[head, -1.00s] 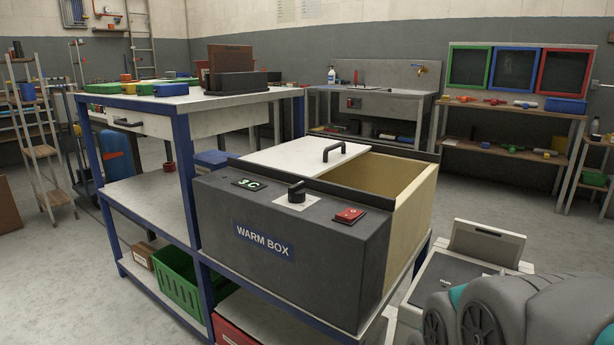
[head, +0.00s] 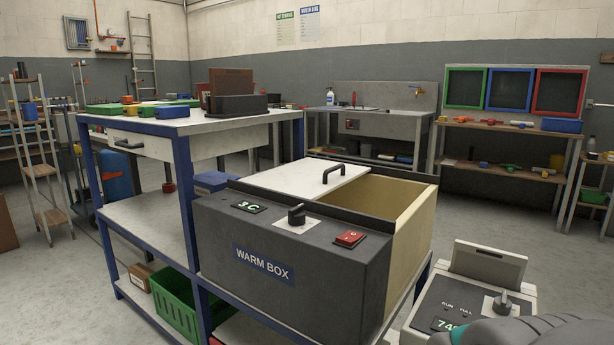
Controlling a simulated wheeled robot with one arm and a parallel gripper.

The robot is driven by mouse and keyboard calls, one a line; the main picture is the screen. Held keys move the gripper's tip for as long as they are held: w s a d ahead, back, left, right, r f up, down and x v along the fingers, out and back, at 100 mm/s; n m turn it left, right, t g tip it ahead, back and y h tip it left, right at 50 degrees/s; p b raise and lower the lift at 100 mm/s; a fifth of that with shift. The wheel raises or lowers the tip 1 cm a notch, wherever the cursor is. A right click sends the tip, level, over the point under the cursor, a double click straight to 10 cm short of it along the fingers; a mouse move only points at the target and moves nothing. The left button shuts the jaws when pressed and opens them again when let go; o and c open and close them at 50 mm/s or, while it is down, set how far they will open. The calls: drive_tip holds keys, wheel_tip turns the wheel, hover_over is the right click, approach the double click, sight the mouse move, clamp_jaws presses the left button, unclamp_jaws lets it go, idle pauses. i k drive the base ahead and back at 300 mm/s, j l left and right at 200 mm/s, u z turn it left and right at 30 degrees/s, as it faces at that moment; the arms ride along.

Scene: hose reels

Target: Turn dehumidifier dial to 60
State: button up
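The dehumidifier (head: 437,302) is a pale grey unit with a dark top panel at the lower right. Its dark dial (head: 502,305) sits on a pale plate on the panel's right side. A lit green display (head: 447,325) at the front of the panel starts with 74; any further characters are hard to read. RUN and FULL labels are on the panel behind the display. My grey arm covers the front right of the unit in the head view. My gripper is not in view, and no contact with the dial shows.
The warm box (head: 300,260), with its own black knob (head: 296,214), red switch (head: 349,239) and half-open lid, stands just left of the dehumidifier. A blue-framed bench (head: 185,128) is further left. Open floor (head: 545,245) lies behind and right of the dehumidifier.

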sight(501, 305)
drive_tip(key=i+l+z, duration=0.1)
drive_tip(key=z, duration=0.6)
